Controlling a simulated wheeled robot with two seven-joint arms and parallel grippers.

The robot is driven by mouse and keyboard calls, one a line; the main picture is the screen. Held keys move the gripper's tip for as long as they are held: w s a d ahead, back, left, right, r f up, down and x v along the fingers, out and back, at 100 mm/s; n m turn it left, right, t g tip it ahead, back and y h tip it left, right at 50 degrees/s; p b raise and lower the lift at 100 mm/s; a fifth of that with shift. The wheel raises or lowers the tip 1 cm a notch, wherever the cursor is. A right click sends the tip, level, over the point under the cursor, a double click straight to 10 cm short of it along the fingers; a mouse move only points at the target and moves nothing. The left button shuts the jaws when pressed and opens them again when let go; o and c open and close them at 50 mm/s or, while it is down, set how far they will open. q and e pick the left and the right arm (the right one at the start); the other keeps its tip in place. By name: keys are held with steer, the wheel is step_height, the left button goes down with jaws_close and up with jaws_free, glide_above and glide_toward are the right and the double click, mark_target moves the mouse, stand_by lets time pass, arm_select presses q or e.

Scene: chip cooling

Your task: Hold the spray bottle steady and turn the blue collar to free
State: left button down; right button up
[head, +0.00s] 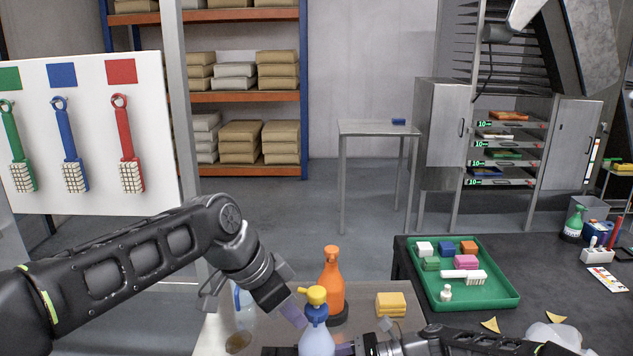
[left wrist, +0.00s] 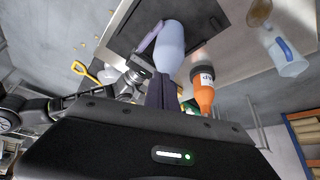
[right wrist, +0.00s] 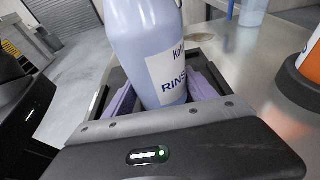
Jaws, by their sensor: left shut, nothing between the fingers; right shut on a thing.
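The spray bottle (head: 317,341) is pale blue, with a yellow head (head: 317,295) and a blue collar (head: 316,311) in the head view. It stands upright. My right gripper (right wrist: 160,105) is shut on its lower body, below the "RINSE" label, in the right wrist view. My left gripper (head: 297,316) is shut and empty, its fingertips just left of the collar in the head view. Whether they touch it I cannot tell. In the left wrist view the bottle body (left wrist: 170,45) shows beyond the shut fingers; the collar is hidden there.
An orange spray bottle (head: 331,276) in a dark base stands close behind. A clear bottle (head: 243,308) is left of it, and yellow sponges (head: 390,302) are to the right. A green tray (head: 426,286) with blocks and a brush lies on the dark table at right.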

arm_select(q)
step_height(320, 180, up, 6)
steer(key=shift+f, duration=0.25)
arm_select(e)
steer(key=o, duration=1.1)
steer(key=shift+c, duration=0.2)
steer(key=shift+d, duration=0.1)
steer(key=v, duration=1.1)
steer(key=shift+d+r, duration=0.2)
steer(key=shift+d, duration=0.15)
steer(key=shift+s+f, duration=0.1)
